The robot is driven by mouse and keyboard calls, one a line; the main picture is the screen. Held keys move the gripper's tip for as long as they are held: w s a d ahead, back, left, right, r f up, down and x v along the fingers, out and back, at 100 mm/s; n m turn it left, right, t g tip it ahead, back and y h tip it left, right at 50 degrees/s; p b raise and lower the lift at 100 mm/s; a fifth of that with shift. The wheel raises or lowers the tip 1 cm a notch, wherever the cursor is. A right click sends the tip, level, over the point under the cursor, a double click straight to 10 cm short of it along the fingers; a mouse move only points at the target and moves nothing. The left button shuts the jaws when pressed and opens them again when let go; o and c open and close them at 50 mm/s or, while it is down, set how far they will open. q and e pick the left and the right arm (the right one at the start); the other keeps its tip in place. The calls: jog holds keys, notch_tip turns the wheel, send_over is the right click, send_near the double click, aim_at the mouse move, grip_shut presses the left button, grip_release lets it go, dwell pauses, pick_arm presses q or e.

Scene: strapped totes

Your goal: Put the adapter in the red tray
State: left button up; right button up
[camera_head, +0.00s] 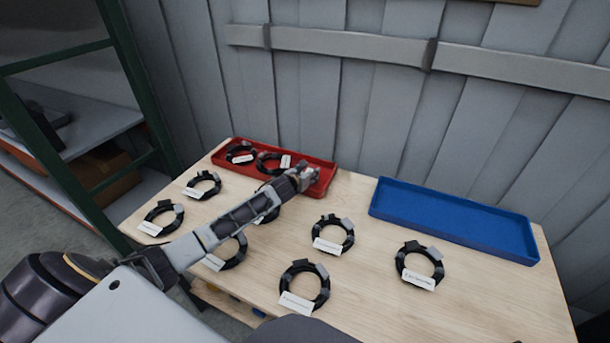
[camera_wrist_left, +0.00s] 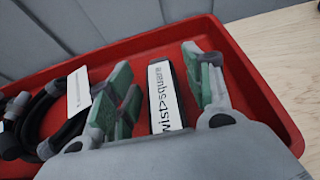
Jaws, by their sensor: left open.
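My left gripper (camera_head: 308,172) is open over the right part of the red tray (camera_head: 327,183), which stands at the back left of the table. In the left wrist view, the dark adapter lies in the tray between the open fingers. Its white label (camera_wrist_left: 164,98) reads "wist>square", with the start hidden. The fingers (camera_wrist_left: 160,85) stand apart on either side of it, and its near end is hidden behind the gripper body. The red tray floor (camera_wrist_left: 242,80) shows around it. My right gripper is out of view.
Two black labelled cable coils (camera_head: 231,151) lie in the left half of the tray. Several more labelled coils (camera_head: 323,249) lie spread on the wooden table (camera_head: 375,285). A blue tray (camera_head: 450,226) at the back right is empty. A green-framed shelf (camera_head: 128,70) stands left.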

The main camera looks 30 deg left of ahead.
pick_arm(q)
jog(key=shift+r, duration=0.1)
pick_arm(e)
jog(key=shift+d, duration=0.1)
pick_arm(q)
jog(key=shift+r, duration=0.15)
jog(key=shift+v, duration=2.3)
jog(key=shift+p+v, duration=0.45)
jog(key=shift+v, duration=3.1)
jog(key=shift+s+r, duration=0.1)
jog(key=shift+r, duration=0.1)
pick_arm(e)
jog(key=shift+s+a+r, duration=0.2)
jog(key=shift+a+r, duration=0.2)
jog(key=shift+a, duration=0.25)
pick_arm(q)
jog(key=shift+r, duration=0.1)
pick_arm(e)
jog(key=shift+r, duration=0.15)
